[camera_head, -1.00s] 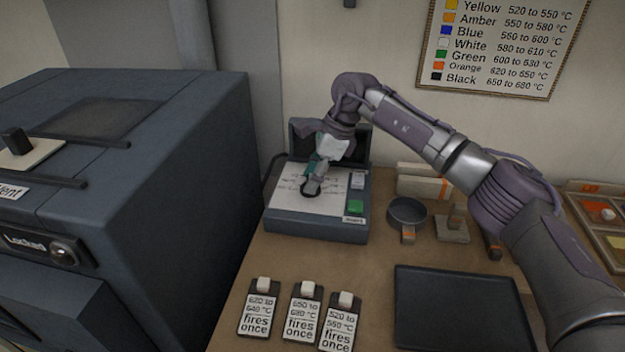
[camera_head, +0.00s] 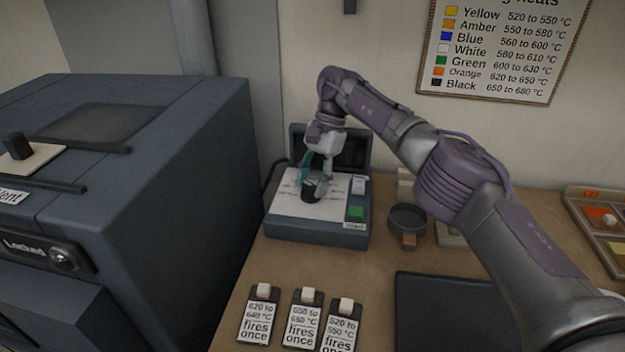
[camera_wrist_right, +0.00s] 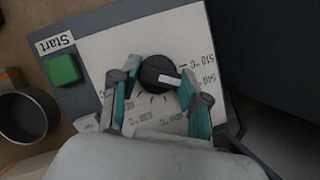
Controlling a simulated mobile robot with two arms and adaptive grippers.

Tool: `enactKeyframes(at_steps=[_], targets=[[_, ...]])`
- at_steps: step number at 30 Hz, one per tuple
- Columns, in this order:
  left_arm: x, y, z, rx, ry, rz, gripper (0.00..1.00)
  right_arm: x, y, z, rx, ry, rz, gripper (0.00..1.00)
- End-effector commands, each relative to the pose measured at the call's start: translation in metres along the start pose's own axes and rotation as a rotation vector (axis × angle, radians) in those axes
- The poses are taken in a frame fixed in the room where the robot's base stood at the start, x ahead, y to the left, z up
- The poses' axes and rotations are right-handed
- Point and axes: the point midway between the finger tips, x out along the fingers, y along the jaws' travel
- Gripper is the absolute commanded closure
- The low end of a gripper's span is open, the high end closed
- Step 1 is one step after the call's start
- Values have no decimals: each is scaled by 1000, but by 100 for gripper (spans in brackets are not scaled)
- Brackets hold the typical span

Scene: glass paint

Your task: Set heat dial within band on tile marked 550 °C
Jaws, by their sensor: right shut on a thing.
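The heat dial is a round black knob (camera_head: 311,194) on the white face of a dark control box (camera_head: 300,228). My left gripper is out of view.
A green button (camera_head: 355,213) marked Start is on the box. A dark kiln (camera_head: 190,170) stands left, a round pan (camera_head: 408,218) right. A dark tray (camera_head: 450,310) lies in front. A heat chart (camera_head: 500,45) hangs on the wall.

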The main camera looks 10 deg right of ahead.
Motion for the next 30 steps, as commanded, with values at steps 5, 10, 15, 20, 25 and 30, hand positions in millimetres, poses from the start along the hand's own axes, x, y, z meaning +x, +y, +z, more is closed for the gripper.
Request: enactKeyframes(at_steps=[5, 10, 15, 20, 25, 30], targets=[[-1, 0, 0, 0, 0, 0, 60, -2, -1, 0, -38, 3, 11, 89], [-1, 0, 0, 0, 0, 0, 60, -2, -1, 0, -50, 3, 16, 89], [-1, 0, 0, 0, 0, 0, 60, -2, -1, 0, -52, 4, 16, 89], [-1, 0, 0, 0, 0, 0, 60, -2, -1, 0, -51, 4, 16, 53], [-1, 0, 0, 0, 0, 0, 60, -1, -1, 0, -50, 3, 17, 29], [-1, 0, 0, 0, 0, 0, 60, -1, -1, 0, -50, 2, 19, 29]])
